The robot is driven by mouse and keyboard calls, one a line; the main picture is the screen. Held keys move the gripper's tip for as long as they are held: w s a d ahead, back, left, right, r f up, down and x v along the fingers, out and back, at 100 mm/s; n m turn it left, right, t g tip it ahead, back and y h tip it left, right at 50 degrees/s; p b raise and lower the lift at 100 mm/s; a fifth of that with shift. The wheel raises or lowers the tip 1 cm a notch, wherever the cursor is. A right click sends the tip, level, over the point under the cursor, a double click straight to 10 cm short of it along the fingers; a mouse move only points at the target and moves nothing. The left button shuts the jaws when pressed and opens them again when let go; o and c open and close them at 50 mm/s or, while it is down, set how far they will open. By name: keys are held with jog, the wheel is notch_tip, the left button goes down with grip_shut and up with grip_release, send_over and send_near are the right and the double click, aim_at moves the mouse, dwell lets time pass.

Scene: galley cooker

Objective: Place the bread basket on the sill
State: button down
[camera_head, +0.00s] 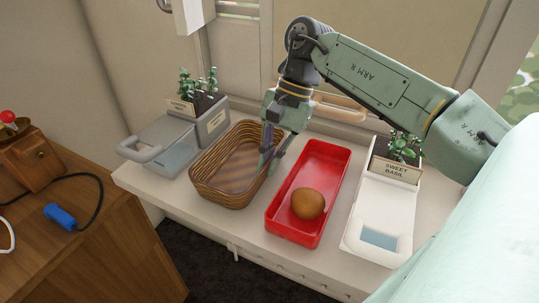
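The brown wicker bread basket (230,190) rests on the pale sill (345,132) below the window, left of centre, and looks empty. My gripper (271,163) points down at the basket's right rim. One finger appears inside the basket and the other just outside it. I cannot tell whether the fingers pinch the rim or stand apart from it. The gripper covers part of that rim.
A red tray (330,160) holding a round brown roll (308,204) stands close on the right. Beyond it is a white planter (377,210) labelled sweet basil. A grey planter (170,150) stands left. A wooden cabinet (90,240) is at lower left.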

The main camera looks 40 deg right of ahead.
jog(key=shift+f, duration=0.1)
jog(key=shift+f, duration=0.15)
jog(key=c, duration=1.8)
grip_release()
jog(key=shift+r, duration=0.45)
jog(key=p+v, duration=0.3)
jog(key=v, duration=0.8)
jog(key=shift+d+r+p, duration=0.2)
jog(key=shift+r+p, duration=0.05)
jog(key=shift+p, duration=0.1)
